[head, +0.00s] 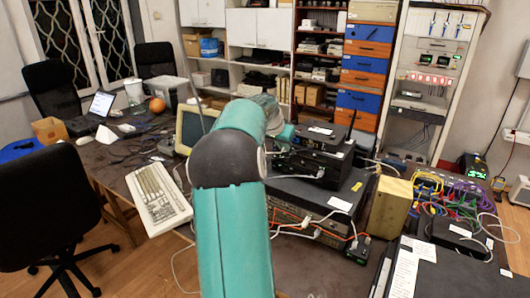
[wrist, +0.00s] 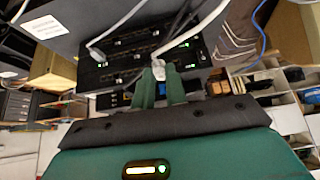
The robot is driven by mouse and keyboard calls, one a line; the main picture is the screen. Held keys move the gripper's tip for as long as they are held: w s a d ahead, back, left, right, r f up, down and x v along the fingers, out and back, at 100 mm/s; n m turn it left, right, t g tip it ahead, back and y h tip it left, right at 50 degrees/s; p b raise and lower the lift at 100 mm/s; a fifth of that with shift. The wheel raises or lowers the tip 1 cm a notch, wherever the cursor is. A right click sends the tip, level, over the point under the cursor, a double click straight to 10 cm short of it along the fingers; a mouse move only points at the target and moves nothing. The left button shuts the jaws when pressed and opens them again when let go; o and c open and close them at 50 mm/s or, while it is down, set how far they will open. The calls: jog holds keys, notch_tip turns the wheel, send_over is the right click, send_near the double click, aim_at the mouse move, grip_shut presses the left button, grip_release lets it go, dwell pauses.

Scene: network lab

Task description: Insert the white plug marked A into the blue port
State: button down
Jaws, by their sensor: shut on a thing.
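In the wrist view my gripper (wrist: 159,88) has its two green fingers close together. They are shut on a small white plug (wrist: 158,70) with a pale cable running up from it. The letter on the plug is too small to read. The plug is in front of a black network box (wrist: 125,66) with rows of ports and green lights. I cannot tell whether it touches a port. No blue port can be made out. In the head view my teal arm hides the gripper, beside a stack of black network boxes (head: 318,140).
Another white-grey cable (wrist: 97,50) is plugged into the box at left in the wrist view. A blue cable (wrist: 262,40) hangs at right. In the head view a yellowish box (head: 390,205) and tangled coloured cables (head: 450,192) lie right of the stack. A keyboard (head: 158,197) lies left.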

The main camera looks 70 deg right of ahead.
jog(key=shift+s+d, duration=0.2)
jog(key=shift+d, duration=0.95)
jog(key=shift+s+d, duration=0.15)
jog(key=shift+d, duration=1)
jog(key=c, duration=2)
grip_release()
jog(key=shift+c, duration=0.2)
grip_shut()
jog(key=shift+s+d, duration=0.1)
jog(key=shift+d, duration=0.7)
jog(key=o, duration=0.7)
grip_release()
jog(key=v, duration=1.3)
jog(key=shift+a+r, duration=0.15)
jog(key=shift+r, duration=0.2)
